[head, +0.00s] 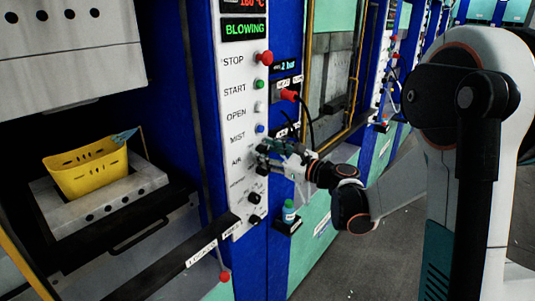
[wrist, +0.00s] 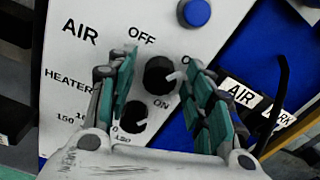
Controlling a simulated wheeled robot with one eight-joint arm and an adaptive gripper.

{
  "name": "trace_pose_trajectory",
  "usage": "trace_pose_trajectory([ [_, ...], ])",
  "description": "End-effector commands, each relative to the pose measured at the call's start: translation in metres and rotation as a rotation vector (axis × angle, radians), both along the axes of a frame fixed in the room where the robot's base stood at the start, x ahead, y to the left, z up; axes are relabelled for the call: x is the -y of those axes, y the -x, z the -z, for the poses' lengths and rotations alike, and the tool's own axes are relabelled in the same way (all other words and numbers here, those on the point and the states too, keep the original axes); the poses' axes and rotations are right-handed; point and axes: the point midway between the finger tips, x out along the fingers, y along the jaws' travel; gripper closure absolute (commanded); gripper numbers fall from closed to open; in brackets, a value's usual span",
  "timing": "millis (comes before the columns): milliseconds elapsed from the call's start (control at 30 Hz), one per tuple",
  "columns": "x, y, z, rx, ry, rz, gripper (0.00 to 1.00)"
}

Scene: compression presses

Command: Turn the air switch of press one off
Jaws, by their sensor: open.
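The air switch is a black round knob (wrist: 158,75) with a white pointer, on the white panel (wrist: 100,20) beside the AIR label. In the wrist view its pointer extends to the right, towards a label partly hidden by the right finger; OFF is printed above it. My gripper (wrist: 162,64) is open, with one finger on each side of the knob; I cannot tell whether either finger touches it. In the head view my gripper (head: 266,157) is at the panel beside the AIR label and hides the switch there.
The heater knob (wrist: 133,117) sits just below the air switch. The blue MIST button (wrist: 195,12) is above it. The red STOP button (head: 264,58) and green START button (head: 260,85) are higher. A small bottle (head: 289,212) stands below my gripper. A yellow basket (head: 85,170) sits inside the press.

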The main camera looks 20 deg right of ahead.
Motion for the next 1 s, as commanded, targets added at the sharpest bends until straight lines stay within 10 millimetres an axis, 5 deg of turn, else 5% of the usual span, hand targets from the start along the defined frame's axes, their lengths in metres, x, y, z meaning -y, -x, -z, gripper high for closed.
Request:
trace_pose_trajectory([
  [133, 0.0001, 0.0002, -0.0001, 0.000, 0.000, 0.000, 0.55],
  [333, 0.0001, 0.0004, -0.0001, 0.000, 0.000, 0.000, 0.97],
  [1000, -0.0001, 0.0008, 0.0009, 0.127, 0.175, 0.000, 0.97],
])
